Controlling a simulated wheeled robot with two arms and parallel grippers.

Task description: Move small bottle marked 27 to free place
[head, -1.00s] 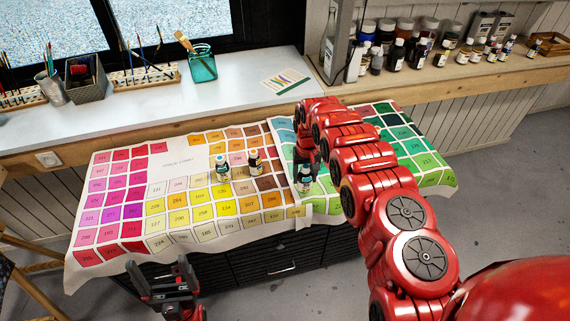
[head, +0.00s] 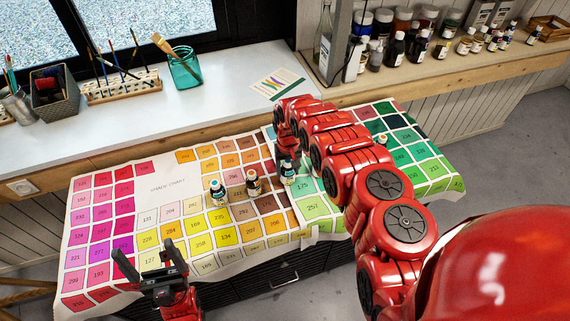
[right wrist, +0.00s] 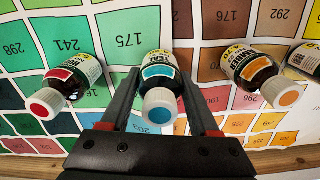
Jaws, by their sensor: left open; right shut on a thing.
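My right gripper (right wrist: 163,110) is shut on a small bottle with a teal cap (right wrist: 160,85). In the head view the same bottle (head: 287,174) is upright below my right gripper (head: 288,158), over the colour chart (head: 165,182). I cannot tell whether it touches the chart. An orange-capped bottle (right wrist: 263,77) stands beside it, also in the head view (head: 253,183). A further bottle (head: 217,193) stands left of that one. A red-capped bottle (right wrist: 62,85) is on the other side. No number 27 is readable on the bottles. My left gripper (head: 147,268) is open and empty at the chart's front.
A white counter (head: 120,132) behind holds a brush jar (head: 185,70), brush rack (head: 120,88) and dark basket (head: 54,92). Several paint bottles line the wooden shelf (head: 450,78). My right arm hides part of the chart.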

